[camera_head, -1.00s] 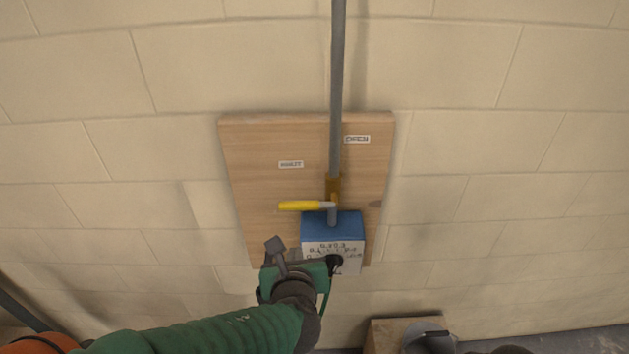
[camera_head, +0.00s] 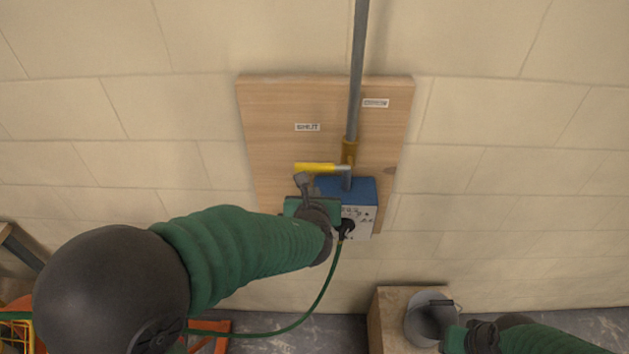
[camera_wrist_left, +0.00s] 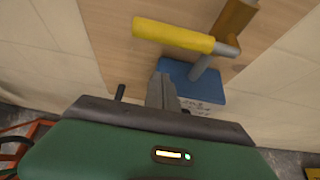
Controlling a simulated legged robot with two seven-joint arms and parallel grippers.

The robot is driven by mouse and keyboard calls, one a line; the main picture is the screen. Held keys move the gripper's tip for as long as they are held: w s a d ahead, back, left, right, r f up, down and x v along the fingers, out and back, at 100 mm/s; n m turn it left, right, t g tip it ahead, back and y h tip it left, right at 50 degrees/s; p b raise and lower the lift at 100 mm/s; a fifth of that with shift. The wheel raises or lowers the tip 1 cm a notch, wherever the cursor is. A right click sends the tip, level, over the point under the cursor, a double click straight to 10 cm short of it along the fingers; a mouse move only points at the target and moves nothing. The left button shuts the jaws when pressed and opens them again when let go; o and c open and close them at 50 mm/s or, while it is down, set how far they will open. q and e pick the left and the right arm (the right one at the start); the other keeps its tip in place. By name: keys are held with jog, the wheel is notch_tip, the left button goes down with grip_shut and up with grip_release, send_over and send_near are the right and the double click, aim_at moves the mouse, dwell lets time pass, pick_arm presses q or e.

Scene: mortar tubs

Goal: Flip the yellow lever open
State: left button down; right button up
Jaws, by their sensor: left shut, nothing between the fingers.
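The yellow lever (camera_head: 315,167) sticks out level to the left from a brass valve (camera_head: 349,152) on a grey vertical pipe (camera_head: 357,60). It points to the side of the SHUT label (camera_head: 307,127); the other label (camera_head: 375,103), apparently OPEN, is upper right. My left gripper (camera_head: 303,180) is shut and empty, its tips just below the lever's free end. In the left wrist view the shut fingers (camera_wrist_left: 162,92) sit below the yellow lever (camera_wrist_left: 172,37), with a gap seen between. My right gripper (camera_head: 455,337) is low at the right, its fingers unclear.
A blue and white box (camera_head: 359,214) sits under the valve on the wooden board (camera_head: 272,105). A grey bucket (camera_head: 424,307) stands on a block (camera_head: 385,312) at the lower right. The block wall around the board is clear.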

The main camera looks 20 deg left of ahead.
pick_arm(q)
jog(key=r+p, duration=0.2)
jog(key=a+r+p, duration=0.1)
jog(key=r, duration=0.1)
jog(key=shift+w, duration=0.3)
